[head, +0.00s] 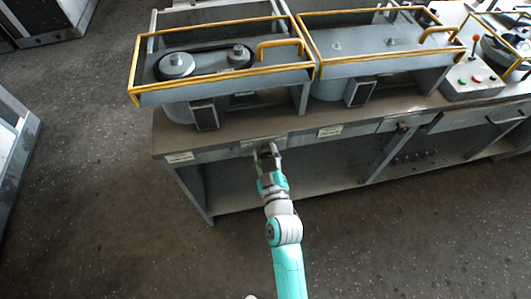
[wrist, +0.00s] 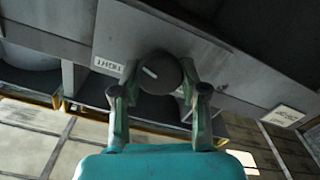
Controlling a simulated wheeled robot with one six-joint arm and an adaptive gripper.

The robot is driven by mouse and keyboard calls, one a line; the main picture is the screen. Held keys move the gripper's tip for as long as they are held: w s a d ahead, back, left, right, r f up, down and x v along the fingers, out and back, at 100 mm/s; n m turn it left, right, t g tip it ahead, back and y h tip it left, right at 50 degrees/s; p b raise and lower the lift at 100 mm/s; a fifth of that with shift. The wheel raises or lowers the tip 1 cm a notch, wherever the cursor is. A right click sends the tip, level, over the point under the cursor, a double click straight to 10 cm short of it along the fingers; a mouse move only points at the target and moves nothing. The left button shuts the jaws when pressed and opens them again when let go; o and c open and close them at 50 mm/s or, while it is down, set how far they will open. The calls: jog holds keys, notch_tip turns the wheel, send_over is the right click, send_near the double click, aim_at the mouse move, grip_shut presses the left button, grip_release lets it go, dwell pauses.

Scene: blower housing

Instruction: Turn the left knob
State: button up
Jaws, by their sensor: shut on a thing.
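A dark round knob (wrist: 158,74) with a pale pointer line sits on the grey front panel (wrist: 185,45) of the bench. My gripper (wrist: 159,90) has one finger on each side of the knob and is shut on it. The pale line runs at a slant. In the head view my gripper (head: 266,152) is at the bench's front panel, left of its middle, and it hides most of the knob there. Another dark knob (head: 403,126) shows farther right on the same front.
A small white label (wrist: 108,65) is beside the knob. On the bench (head: 240,131) stand housings with yellow rails (head: 222,79), one with a belt and pulleys (head: 205,62). A control box (head: 470,80) with buttons is at the right. The floor in front is clear.

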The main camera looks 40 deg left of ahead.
jog(key=m, duration=0.6)
jog(key=shift+w+d, duration=0.1)
jog(key=m, duration=0.5)
jog(key=shift+w, duration=0.1)
jog(key=shift+m, duration=0.4)
jog(key=o, duration=1.1)
jog(key=shift+o, duration=0.2)
jog(key=shift+d, duration=0.1)
jog(key=v, duration=1.2)
